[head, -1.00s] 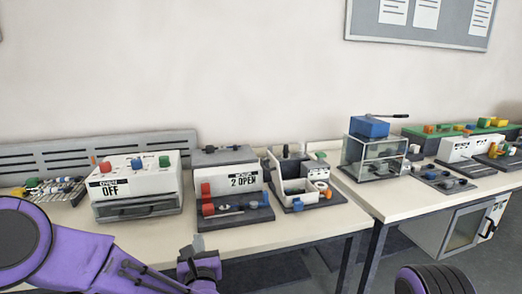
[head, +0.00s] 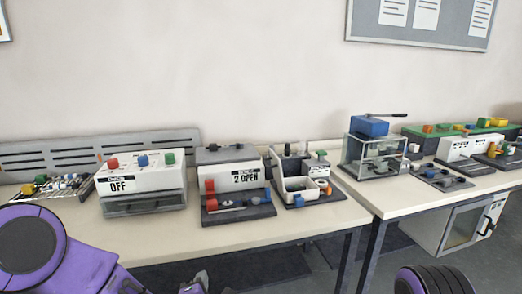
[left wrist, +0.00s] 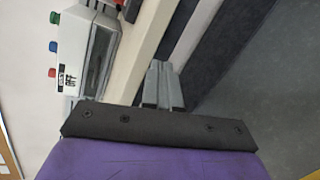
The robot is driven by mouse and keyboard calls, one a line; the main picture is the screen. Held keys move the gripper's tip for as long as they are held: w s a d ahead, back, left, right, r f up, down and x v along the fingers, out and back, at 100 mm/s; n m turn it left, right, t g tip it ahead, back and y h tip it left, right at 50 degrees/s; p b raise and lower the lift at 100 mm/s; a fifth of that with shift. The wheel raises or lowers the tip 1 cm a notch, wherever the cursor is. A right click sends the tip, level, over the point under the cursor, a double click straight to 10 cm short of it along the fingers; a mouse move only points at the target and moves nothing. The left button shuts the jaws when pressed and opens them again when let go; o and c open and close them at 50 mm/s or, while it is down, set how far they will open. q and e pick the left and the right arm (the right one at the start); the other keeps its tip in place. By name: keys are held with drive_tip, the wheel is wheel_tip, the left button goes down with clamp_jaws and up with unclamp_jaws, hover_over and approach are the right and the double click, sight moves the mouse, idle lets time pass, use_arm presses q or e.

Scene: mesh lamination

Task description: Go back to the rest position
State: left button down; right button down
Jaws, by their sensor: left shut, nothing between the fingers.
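My left gripper (head: 195,284) is low at the bottom edge of the head view, in front of the table's front edge and below the tabletop (head: 290,222). In the left wrist view my left gripper (left wrist: 163,104) has its two grey fingers together with nothing between them, beside the table edge. My purple left arm comes in at the lower left of the head view. My right gripper is out of view.
On the table stand a white box marked OFF (head: 143,184), a unit marked 2 OPEN (head: 233,180) and a white open bin (head: 298,185). A clear case with a blue top (head: 370,127) stands farther right. The floor before the table is clear.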

use_arm(q)
drive_tip(key=s+a+f+m+g, duration=0.4)
drive_tip(key=s+f+m, duration=0.45)
drive_tip(key=f, duration=0.25)
drive_tip(key=s+a+f+m+g, duration=0.2)
drive_tip(key=s+a+f, duration=0.1)
drive_tip(key=s, duration=0.5)
drive_tip(key=s+a+f+m+g+y, duration=0.1)
drive_tip(key=s+a+f+m+g, duration=0.2)
drive_tip(key=s, duration=0.6)
drive_tip(key=s+a+f+m+g+p, duration=0.1)
drive_tip(key=s+a+f, duration=0.3)
drive_tip(key=s, duration=0.5)
wheel_tip(320, 180, down, 2)
drive_tip(key=shift+a+f+m+g+y, duration=0.15)
drive_tip(key=shift+a+m+g+y, duration=0.2)
drive_tip(key=shift+m+g, duration=0.45)
